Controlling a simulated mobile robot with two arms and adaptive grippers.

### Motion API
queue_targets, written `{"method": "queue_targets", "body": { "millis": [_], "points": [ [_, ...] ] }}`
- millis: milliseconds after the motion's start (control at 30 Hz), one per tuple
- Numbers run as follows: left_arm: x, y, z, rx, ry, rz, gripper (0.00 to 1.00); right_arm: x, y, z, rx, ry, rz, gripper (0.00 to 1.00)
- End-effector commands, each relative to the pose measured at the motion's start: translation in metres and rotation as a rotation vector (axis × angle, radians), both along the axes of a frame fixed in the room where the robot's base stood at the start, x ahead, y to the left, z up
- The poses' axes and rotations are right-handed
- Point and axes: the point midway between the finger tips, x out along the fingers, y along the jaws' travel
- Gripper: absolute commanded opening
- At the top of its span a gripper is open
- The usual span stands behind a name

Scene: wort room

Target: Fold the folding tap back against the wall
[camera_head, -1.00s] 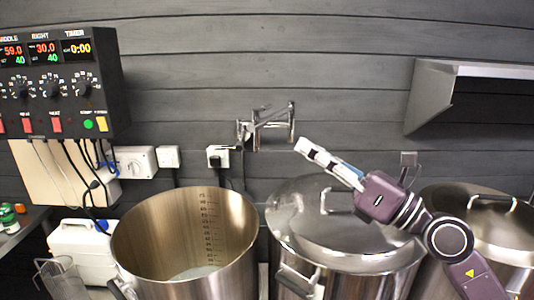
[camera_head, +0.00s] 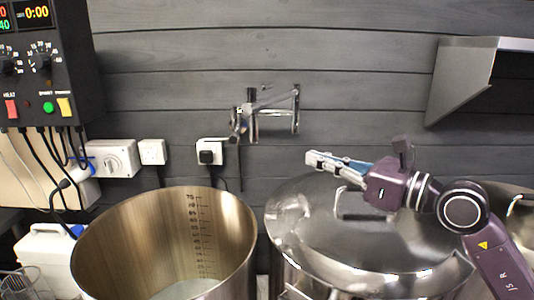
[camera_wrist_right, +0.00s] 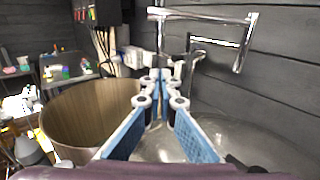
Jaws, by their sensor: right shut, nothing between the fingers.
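The folding tap (camera_head: 272,112) is a chrome jointed pipe on the grey plank wall, above and between the open pot and the lidded pot. In the right wrist view the tap (camera_wrist_right: 205,17) crosses the top, with a spout end hanging down at the right. My right gripper (camera_head: 312,158) is shut and empty, pointing left, below and to the right of the tap in the head view. In the right wrist view its fingertips (camera_wrist_right: 160,78) point toward the tap's lower part; I cannot tell whether they touch it. My left gripper is not in view.
An open steel pot (camera_head: 110,225) stands below the tap, with a lidded pot (camera_head: 345,250) under my right arm. A control box (camera_head: 45,75) with cables hangs at the left. A steel shelf (camera_head: 465,75) juts from the wall at the right.

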Motion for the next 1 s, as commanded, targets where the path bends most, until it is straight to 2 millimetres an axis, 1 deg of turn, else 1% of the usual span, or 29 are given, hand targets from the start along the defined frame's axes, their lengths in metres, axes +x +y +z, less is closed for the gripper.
{"method": "queue_targets", "body": {
  "millis": [67,167,233,500,700,833,1000],
  "points": [
    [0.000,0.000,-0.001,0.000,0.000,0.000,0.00,0.001,0.002,-0.002,0.001,-0.001,0.000,0.00],
    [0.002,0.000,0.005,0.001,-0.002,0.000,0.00,0.007,0.008,0.001,0.003,0.000,0.002,0.00],
    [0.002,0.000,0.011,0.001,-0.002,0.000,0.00,0.013,0.016,0.003,0.004,0.000,0.002,0.00],
    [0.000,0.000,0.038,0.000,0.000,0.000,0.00,0.051,0.060,0.005,0.004,0.002,0.004,0.00],
    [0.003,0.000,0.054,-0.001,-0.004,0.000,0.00,0.076,0.087,0.004,0.004,0.002,0.002,0.00],
    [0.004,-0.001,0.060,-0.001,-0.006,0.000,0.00,0.086,0.098,0.002,0.002,0.001,0.002,0.00],
    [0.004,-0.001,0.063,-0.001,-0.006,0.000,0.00,0.092,0.105,-0.001,0.001,-0.001,0.001,0.00]
  ]
}}
